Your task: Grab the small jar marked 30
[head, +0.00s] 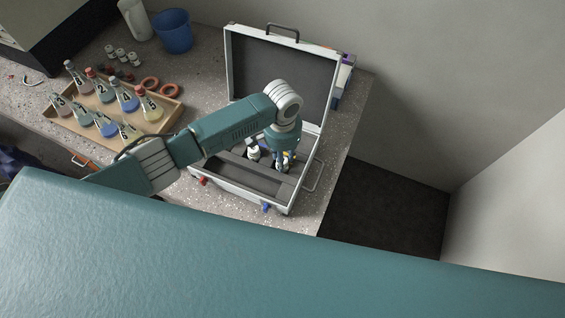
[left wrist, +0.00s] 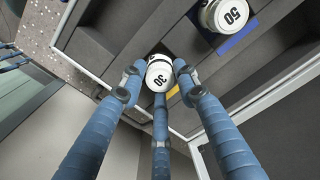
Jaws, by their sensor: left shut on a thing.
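The small white jar marked 30 (left wrist: 159,76) is between the fingers of my left gripper (left wrist: 160,88) in the left wrist view, its number facing the camera. The fingers are shut on it. In the head view, my left gripper (head: 284,162) reaches down into the open case (head: 235,186); the jar is hard to make out there. A jar marked 50 (left wrist: 226,14) sits in the grey foam, apart from the fingers. A white jar also shows left of the gripper in the head view (head: 254,153). My right gripper is not in view.
The case lid (head: 250,60) stands open behind the arm. A wooden tray (head: 165,122) with several numbered flasks is to the left, near orange rings (head: 150,84). A blue bucket (head: 173,32) and small jars (head: 121,54) stand farther back. The bench ends right of the case.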

